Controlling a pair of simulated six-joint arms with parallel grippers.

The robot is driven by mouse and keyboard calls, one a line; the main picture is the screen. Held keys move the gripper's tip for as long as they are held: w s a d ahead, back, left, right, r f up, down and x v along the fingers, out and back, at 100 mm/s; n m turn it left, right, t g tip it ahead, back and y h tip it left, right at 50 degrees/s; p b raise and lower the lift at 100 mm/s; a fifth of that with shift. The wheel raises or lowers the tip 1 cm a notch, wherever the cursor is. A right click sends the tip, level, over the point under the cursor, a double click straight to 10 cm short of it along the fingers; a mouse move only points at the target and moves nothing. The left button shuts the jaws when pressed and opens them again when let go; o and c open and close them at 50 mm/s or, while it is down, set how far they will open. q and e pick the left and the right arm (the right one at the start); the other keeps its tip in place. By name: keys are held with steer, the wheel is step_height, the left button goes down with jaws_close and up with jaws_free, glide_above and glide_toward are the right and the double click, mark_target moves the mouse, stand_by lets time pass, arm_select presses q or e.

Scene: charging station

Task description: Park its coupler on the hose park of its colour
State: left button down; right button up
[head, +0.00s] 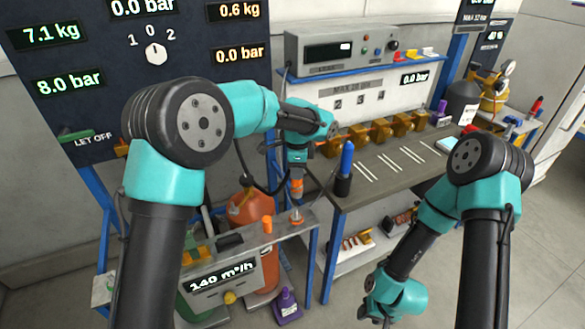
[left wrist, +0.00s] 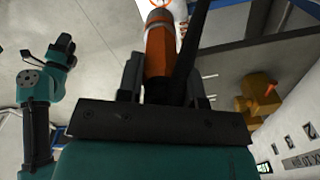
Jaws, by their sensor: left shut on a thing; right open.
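My left gripper (head: 297,168) is shut on the coupler (head: 297,187), a grey piece with an orange band, pointing down. In the left wrist view the orange coupler (left wrist: 158,50) sits between my left gripper's fingers (left wrist: 162,80), with a dark hose beside it. Another orange fitting (head: 267,226) stands further left. My right gripper (head: 378,312) hangs low at the bottom, open and empty.
The dark workbench (head: 395,165) to the right carries a blue-handled tool in a black holder (head: 344,170) and a row of brass blocks (head: 378,130). An orange cylinder (head: 250,207) stands behind the ledge. A purple container (head: 287,305) is on the floor.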

mark_target(296, 194)
arm_select(q)
steer(key=shift+f, duration=0.1)
steer(key=shift+f, duration=2.75)
steer(key=shift+f, duration=2.65)
steer(key=c, duration=0.7)
jaws_free()
step_height(296, 194, up, 17)
steer(key=shift+r, duration=0.2)
stand_by(0.4)
